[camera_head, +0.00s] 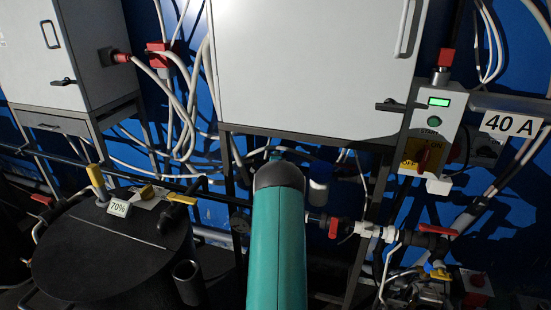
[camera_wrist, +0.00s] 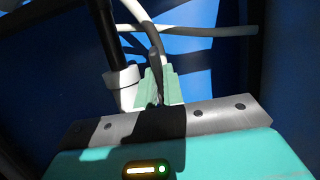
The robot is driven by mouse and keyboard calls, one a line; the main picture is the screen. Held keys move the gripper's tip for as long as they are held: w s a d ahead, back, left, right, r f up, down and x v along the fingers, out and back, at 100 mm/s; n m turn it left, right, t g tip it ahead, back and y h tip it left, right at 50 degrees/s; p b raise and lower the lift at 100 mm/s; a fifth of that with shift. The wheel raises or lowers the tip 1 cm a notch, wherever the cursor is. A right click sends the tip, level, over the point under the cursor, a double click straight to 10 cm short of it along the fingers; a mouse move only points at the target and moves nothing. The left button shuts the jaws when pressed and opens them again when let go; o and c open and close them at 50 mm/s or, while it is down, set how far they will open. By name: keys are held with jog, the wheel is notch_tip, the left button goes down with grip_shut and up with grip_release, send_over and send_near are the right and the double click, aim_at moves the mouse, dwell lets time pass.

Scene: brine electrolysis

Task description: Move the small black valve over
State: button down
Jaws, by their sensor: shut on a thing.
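In the wrist view my gripper (camera_wrist: 160,88) has pale green fingers closed around a thin dark piece (camera_wrist: 155,80), which looks like the small black valve's handle. Its full shape is hidden by the fingers and shadow. A black upright pipe (camera_wrist: 107,35) with a white collar (camera_wrist: 123,88) stands just left of the fingers. In the head view my teal arm covers the middle, so my fingers and the held piece are hidden there.
A black tank (camera_head: 110,255) with a 70% tag (camera_head: 119,208) stands at left. A large white cabinet (camera_head: 310,70) hangs above. A control box (camera_head: 432,130) and red-handled valves (camera_head: 438,229) are at right. Cables (camera_head: 185,100) and pipes crowd the blue wall.

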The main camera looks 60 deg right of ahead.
jog(key=s+n+t+y, duration=0.1)
jog(key=n+t+y, duration=0.2)
jog(key=y, duration=0.1)
jog(key=s+n+t+y, duration=0.1)
jog(key=n+t+y, duration=0.2)
jog(key=s+n+t+y, duration=0.1)
jog(key=n+t+y, duration=0.2)
jog(key=y, duration=0.1)
jog(key=shift+s+a+n+t+y, duration=0.1)
jog(key=shift+s+n+t+y, duration=0.05)
jog(key=shift+n+t+y, duration=0.2)
jog(key=shift+n+y, duration=0.25)
jog(key=c, duration=1.8)
grip_release()
jog(key=shift+a, duration=0.1)
jog(key=v, duration=1.3)
jog(key=shift+s+a, duration=0.1)
jog(key=shift+s, duration=0.2)
